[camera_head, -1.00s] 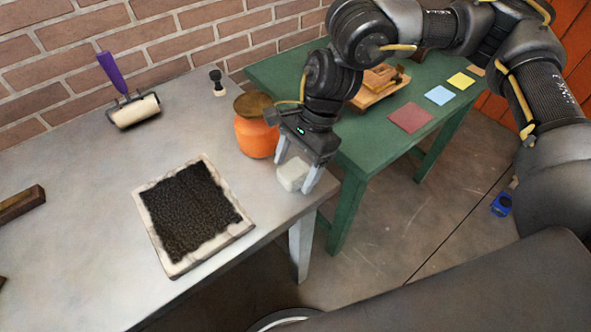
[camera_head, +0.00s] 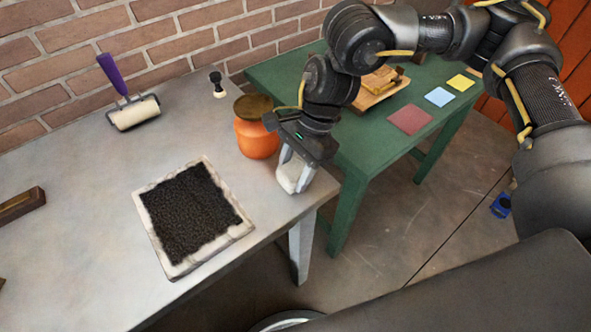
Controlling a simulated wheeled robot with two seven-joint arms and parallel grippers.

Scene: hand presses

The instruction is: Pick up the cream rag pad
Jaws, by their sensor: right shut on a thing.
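The cream rag pad (camera_head: 291,177) is a small pale block near the right end of the grey table. My right gripper (camera_head: 295,180) comes down over it from above and is shut on it, with one finger on each side. The pad sits at the table's surface or very close to it; I cannot tell whether there is a gap below it. My left gripper is not in view.
An orange jar (camera_head: 256,136) stands just left of my right gripper. A stone slab with a black surface (camera_head: 232,233), a purple-handled roller (camera_head: 135,112) and a small black stamp (camera_head: 217,84) are on the grey table (camera_head: 80,240). A green table (camera_head: 350,165) holds coloured cards.

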